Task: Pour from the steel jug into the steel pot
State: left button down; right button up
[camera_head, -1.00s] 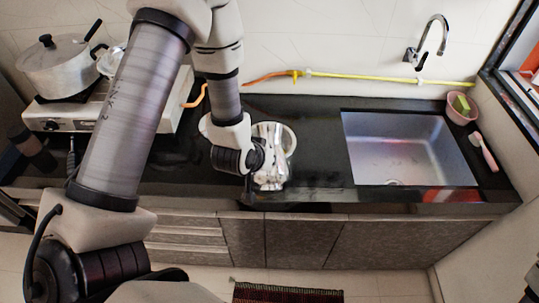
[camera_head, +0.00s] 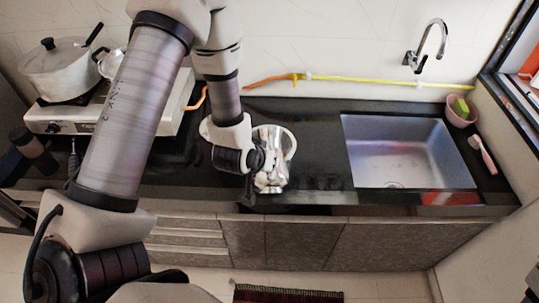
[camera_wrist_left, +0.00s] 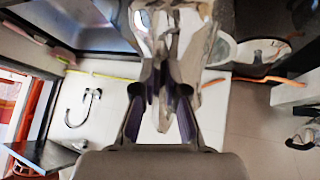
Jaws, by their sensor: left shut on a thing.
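The steel jug (camera_head: 270,180) is a shiny vessel near the counter's front edge, left of the sink. My left gripper (camera_head: 258,163) is shut on the jug from its left side. In the left wrist view the jug (camera_wrist_left: 182,35) shows at the top, beyond the fingers (camera_wrist_left: 162,85). I cannot tell whether its base touches the counter. A round, pale-rimmed vessel, seemingly the steel pot (camera_wrist_left: 275,46), shows right of the jug in the left wrist view. In the head view my left arm hides most of it. My right gripper is not in view.
A stove (camera_head: 65,118) with a large lidded pot (camera_head: 60,70) stands at the left. The sink (camera_head: 405,150) and tap (camera_head: 430,45) are at the right. A yellow hose (camera_head: 380,80) runs along the wall. The counter (camera_head: 318,150) before the sink is clear.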

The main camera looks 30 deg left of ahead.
pick_arm(q)
jog(key=shift+w+a+r+g+h+p, duration=0.25)
jog(key=shift+r+g+p, duration=0.25)
jog(key=shift+p, duration=0.7)
jog(key=shift+d+f, duration=0.1)
jog(key=shift+w+a+r+g+h+p, duration=0.25)
jog(key=shift+w+r+g+h+p, duration=0.1)
jog(key=shift+r+g+p, duration=0.15)
jog(key=shift+a+n, duration=0.1)
jog(key=shift+n, duration=0.2)
dwell(0.3)
jog(key=shift+w+a+r+g+h, duration=0.25)
jog(key=shift+w+r+g+h, duration=0.15)
jog(key=shift+g, duration=0.2)
jog(key=shift+w+r, duration=0.1)
jog(key=shift+w, duration=0.05)
dwell(0.4)
